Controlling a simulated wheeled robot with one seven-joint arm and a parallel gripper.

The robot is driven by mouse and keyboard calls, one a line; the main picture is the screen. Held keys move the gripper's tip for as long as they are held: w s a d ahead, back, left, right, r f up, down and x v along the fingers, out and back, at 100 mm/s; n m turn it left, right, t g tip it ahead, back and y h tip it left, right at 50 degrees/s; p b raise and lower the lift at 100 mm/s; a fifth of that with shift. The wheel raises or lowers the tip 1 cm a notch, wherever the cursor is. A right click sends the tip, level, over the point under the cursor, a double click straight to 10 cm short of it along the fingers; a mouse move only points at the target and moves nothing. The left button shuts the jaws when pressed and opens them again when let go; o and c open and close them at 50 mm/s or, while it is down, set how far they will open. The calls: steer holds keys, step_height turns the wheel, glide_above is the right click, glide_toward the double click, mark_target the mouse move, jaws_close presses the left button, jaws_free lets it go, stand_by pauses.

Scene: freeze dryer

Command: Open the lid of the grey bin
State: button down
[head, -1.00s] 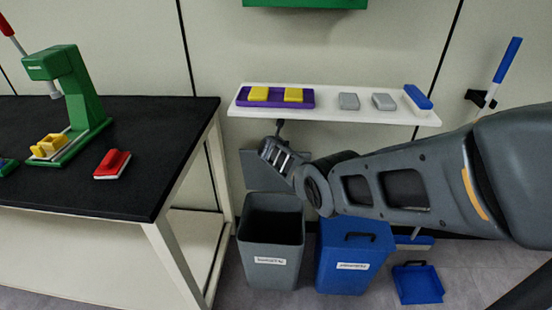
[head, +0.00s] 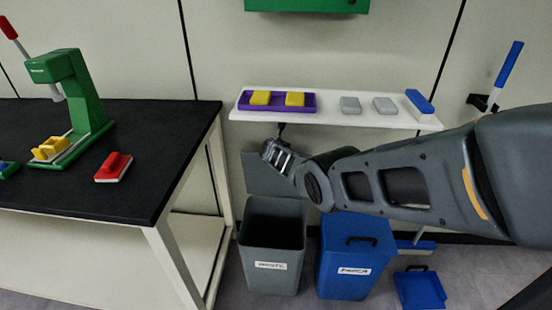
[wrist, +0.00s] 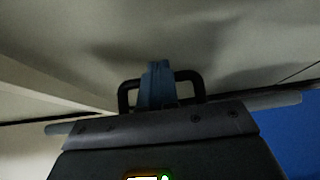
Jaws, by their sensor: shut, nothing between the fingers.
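The grey bin (head: 272,255) stands on the floor right of the black-topped table, and I see into its open top. Its grey lid (head: 258,180) stands up behind it near the wall. My gripper (head: 276,153) is above the bin, in front of the lid's upper part and just under the white shelf; I cannot tell if it touches the lid. In the wrist view the fingers (wrist: 157,85) are shut together with nothing between them.
A blue bin (head: 345,275), lid shut, stands close on the right, with a blue dustpan (head: 420,290) beyond it. The white shelf (head: 335,115) holds a purple tray and several blocks. The black-topped table (head: 110,195) is left.

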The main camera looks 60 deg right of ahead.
steer(key=p+v, duration=0.4)
steer(key=shift+a+r, duration=0.1)
steer(key=shift+r, duration=0.4)
steer(key=s+a+p, duration=0.2)
steer(key=s+a, duration=0.2)
steer(key=a, duration=0.7)
steer(key=shift+s+f+p, duration=0.25)
steer(key=shift+p, duration=0.05)
steer(key=s+a+f+m+t+y, duration=0.1)
steer(key=s+a+m+t+y, duration=0.15)
steer(key=a, duration=0.65)
steer(key=s+a+f+m+t+y, duration=0.15)
steer(key=s+a, duration=0.25)
steer(key=a, duration=0.5)
steer(key=s+a+f+m+t+y, duration=0.1)
steer(key=s+a+f+m, duration=0.2)
steer(key=a, duration=0.7)
steer(key=s+a+r+m+t+y, duration=0.2)
steer(key=s+a+r+m, duration=0.4)
steer(key=s+a, duration=0.45)
steer(key=s+a+r+m+t+y, duration=0.1)
steer(key=s+a+r+m+y, duration=0.1)
steer(key=s+r+m, duration=0.2)
steer(key=s+a+r+m+t+y, duration=0.1)
steer(key=s+r+m, duration=0.4)
steer(key=r, duration=1.6)
steer(key=s+a+t, duration=0.1)
steer(key=s, duration=0.4)
steer(key=shift+s+y, duration=0.2)
steer(key=shift+y, duration=0.2)
